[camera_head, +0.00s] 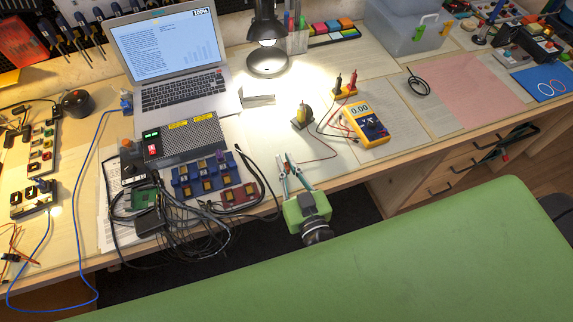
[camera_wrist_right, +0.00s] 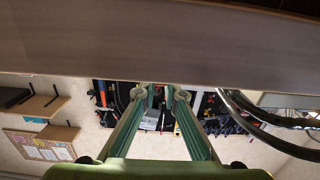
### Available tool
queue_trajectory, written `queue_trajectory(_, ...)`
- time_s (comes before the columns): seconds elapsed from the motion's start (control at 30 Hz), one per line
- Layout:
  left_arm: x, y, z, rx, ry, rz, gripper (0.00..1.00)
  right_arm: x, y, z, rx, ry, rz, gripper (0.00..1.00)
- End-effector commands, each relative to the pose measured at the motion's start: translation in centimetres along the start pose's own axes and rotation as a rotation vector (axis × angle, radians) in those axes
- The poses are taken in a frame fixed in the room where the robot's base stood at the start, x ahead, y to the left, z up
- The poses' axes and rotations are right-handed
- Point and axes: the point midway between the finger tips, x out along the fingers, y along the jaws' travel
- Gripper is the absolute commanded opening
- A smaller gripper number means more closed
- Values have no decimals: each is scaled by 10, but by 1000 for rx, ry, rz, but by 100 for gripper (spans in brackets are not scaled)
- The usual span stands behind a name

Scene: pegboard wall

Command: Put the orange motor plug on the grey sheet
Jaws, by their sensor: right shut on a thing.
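My right gripper (camera_head: 288,168) is green and reaches over the front edge of the bench, right of the cable pile. Its fingers (camera_wrist_right: 163,94) are close together in the right wrist view. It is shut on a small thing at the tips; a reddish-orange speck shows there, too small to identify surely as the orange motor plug. A pale greyish sheet (camera_head: 408,117) lies right of the yellow multimeter, beside a pink sheet (camera_head: 460,92); I take it for the grey sheet. My left gripper is not in view.
A tangle of black cables (camera_head: 190,235) hangs over the front edge. A yellow multimeter (camera_head: 366,124) with leads, a lamp (camera_head: 267,60) and a laptop (camera_head: 168,60) stand on the bench. A black cable coil (camera_head: 418,86) lies near the pink sheet. Black tubes (camera_wrist_right: 255,110) show beside my fingers.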

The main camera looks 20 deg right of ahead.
Motion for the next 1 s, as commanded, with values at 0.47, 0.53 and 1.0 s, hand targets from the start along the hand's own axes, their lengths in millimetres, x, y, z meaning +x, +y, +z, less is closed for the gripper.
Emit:
queue_trajectory(0.47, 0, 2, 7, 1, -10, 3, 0, 0, 0, 2, 0, 0, 0, 26)
queue_trajectory(0.53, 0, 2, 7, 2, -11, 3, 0, 0, 0, 2, 0, 0, 0, 26)
queue_trajectory(1.0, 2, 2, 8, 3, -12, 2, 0, -28, 0, 1, -2, -3, -2, 26)
